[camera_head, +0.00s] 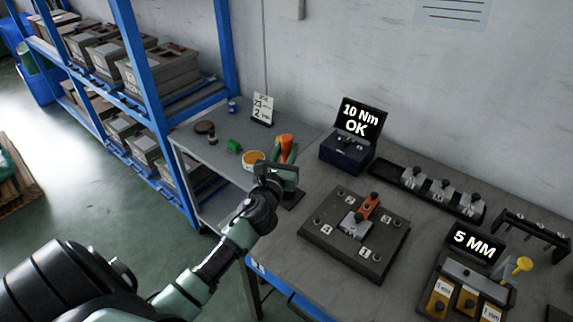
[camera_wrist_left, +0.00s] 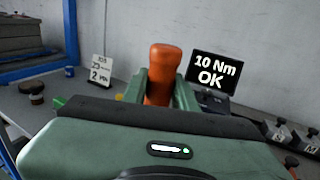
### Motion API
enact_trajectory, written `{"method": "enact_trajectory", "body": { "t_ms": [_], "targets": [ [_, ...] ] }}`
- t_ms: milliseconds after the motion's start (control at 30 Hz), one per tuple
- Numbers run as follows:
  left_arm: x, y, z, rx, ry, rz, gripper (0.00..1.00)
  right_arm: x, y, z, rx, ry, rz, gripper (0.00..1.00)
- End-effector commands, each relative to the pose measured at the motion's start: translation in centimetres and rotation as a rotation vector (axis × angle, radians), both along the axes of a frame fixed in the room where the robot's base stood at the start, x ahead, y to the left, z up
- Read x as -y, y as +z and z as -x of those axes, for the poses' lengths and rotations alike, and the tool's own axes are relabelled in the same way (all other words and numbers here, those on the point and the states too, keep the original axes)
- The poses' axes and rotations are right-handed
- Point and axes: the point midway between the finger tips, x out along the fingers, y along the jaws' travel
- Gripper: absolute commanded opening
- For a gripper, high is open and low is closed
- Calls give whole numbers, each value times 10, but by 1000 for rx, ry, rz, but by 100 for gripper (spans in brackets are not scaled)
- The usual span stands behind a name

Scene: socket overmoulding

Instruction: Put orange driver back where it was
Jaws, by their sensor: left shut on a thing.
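The orange driver (camera_head: 287,146) is upright between the fingers of my left gripper (camera_head: 284,168), which is shut on it, above the left part of the workbench. In the left wrist view the orange driver (camera_wrist_left: 163,74) shows its handle between the green fingers; its lower part is hidden by the gripper body. A dark block (camera_head: 293,199) shows on the bench just below the gripper; I cannot tell whether the driver touches it. My right gripper is not in view.
A box with a "10 Nm OK" display (camera_head: 357,122) stands behind and right of the gripper. A dark fixture plate (camera_head: 330,240) carries an orange-topped part. An orange-and-white cup (camera_head: 253,159) and a number card (camera_head: 263,109) stand left. A blue shelf (camera_head: 140,52) is farther left.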

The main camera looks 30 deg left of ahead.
Motion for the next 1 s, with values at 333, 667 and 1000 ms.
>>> {"method": "enact_trajectory", "body": {
  "t_ms": [333,667,1000],
  "targets": [
    [0,-39,0,2,1,0,0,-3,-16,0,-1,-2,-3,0],
    [0,-40,0,3,-1,-2,0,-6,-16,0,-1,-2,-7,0],
    [0,-44,0,0,0,-1,49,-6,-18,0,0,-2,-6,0]
  ]
}}
